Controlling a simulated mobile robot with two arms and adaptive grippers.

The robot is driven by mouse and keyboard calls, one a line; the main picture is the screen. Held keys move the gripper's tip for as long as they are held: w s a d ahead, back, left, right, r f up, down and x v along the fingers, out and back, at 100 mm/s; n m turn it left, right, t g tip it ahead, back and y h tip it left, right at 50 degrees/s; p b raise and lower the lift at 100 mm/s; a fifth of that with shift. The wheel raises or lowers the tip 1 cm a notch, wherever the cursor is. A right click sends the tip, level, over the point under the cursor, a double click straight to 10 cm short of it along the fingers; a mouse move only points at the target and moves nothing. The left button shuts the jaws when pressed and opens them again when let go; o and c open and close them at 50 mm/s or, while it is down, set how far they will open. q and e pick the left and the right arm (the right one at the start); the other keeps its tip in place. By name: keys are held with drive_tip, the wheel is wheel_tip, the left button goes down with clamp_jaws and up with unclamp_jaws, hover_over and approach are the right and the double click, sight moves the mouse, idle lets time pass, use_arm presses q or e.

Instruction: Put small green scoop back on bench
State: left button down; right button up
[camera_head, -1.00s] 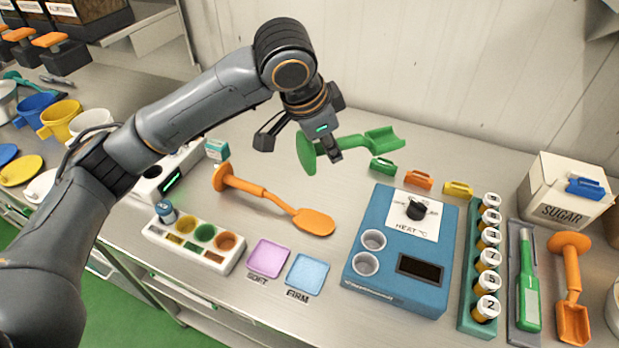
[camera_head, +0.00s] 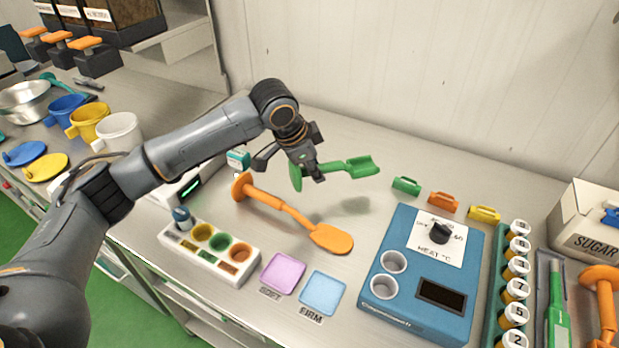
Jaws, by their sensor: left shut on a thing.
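The small green scoop (camera_head: 350,166) is in my left gripper (camera_head: 318,172), which is shut on its handle. The scoop's bowl points right and its round green end disc is at the left of the fingers. The scoop is above the steel bench (camera_head: 400,150), apart from it, with a soft shadow below on the bench. My right gripper is out of view.
An orange paddle (camera_head: 290,210) lies just in front of the scoop. Green, orange and yellow clips (camera_head: 443,201) stand to the right, behind a blue heater box (camera_head: 420,270). The bench by the back wall is clear.

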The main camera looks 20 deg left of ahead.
use_arm(q)
drive_tip(key=shift+w+a+f, duration=0.3)
drive_tip(key=shift+a+f, duration=0.05)
drive_tip(key=shift+f, duration=0.2)
drive_tip(key=shift+w+a+f, duration=0.3)
drive_tip(key=shift+a+f, duration=0.05)
drive_tip(key=shift+f, duration=0.15)
drive_tip(key=f, duration=0.1)
drive_tip(key=f+p, duration=0.1)
drive_tip(key=f, duration=0.1)
drive_tip(key=shift+w+a, duration=0.1)
drive_tip(key=shift+a, duration=0.1)
drive_tip(key=shift+f, duration=0.3)
drive_tip(key=shift+f, duration=0.1)
drive_tip(key=c, duration=1.2)
unclamp_jaws()
drive_tip(key=shift+r, duration=0.25)
drive_tip(key=v, duration=1.1)
drive_tip(key=shift+s+a+r+b, duration=0.1)
drive_tip(key=shift+s+r+b, duration=0.2)
drive_tip(key=shift+b, duration=0.1)
